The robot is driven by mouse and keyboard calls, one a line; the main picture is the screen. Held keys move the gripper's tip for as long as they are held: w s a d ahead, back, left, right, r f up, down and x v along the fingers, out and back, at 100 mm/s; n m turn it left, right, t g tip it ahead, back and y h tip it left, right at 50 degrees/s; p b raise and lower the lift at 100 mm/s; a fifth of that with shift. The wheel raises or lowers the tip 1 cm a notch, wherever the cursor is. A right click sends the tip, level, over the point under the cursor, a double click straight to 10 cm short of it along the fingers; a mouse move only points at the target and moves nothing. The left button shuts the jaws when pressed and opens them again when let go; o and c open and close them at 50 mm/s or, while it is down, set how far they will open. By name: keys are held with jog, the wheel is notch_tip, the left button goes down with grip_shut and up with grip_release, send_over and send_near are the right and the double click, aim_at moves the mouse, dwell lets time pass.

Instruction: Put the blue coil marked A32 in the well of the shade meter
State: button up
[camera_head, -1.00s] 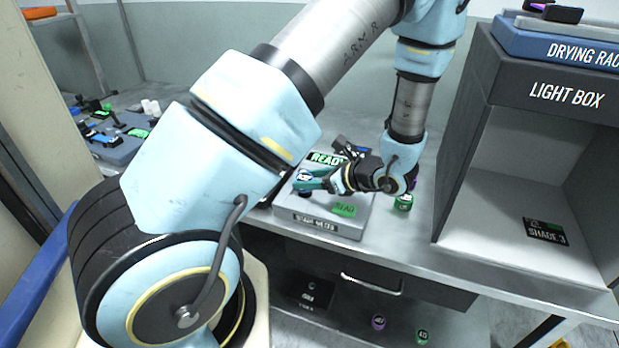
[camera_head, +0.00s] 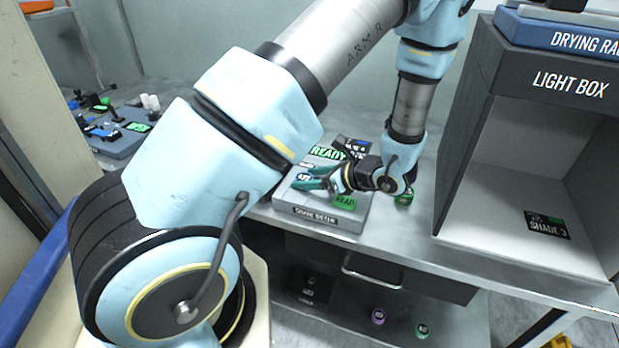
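The shade meter (camera_head: 318,215) is a grey box on the bench with a green READY display (camera_head: 328,153). My gripper (camera_head: 306,179), with teal fingers, is low over the left part of its top, pointing left. A small blue coil with a white label (camera_head: 304,177) is between or right at the fingertips; the label is too small to read surely. The fingers look spread around the coil, but whether they press on it is unclear. The well is hidden by the coil and fingers, so I cannot tell whether the coil is inside it.
A green coil (camera_head: 404,198) stands on the bench right of the meter, partly behind my wrist. The light box (camera_head: 475,90) stands further right. A purple coil (camera_head: 378,316) and another green coil (camera_head: 422,331) are on the lower shelf. Bare bench lies in front of the light box.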

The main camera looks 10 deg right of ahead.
jog(key=shift+o, duration=1.3)
jog(key=shift+r+p, duration=0.3)
jog(key=shift+r, duration=0.05)
jog(key=b+v, duration=0.2)
jog(key=v, duration=0.4)
jog(key=b+v, duration=0.1)
jog(key=v, duration=0.5)
jog(key=shift+r+b, duration=0.3)
jog(key=shift+b, duration=0.1)
jog(key=a+r+n+g+h, duration=0.1)
jog(key=a+n+g+h, duration=0.2)
jog(key=a+n, duration=0.8)
jog(key=a+r+n+g+h, duration=0.2)
jog(key=a+n+h, duration=0.4)
jog(key=a+n, duration=0.5)
jog(key=shift+r+n+g, duration=0.3)
jog(key=shift+n+g, duration=0.6)
jog(key=shift+n, duration=0.9)
jog(key=shift+w, duration=0.1)
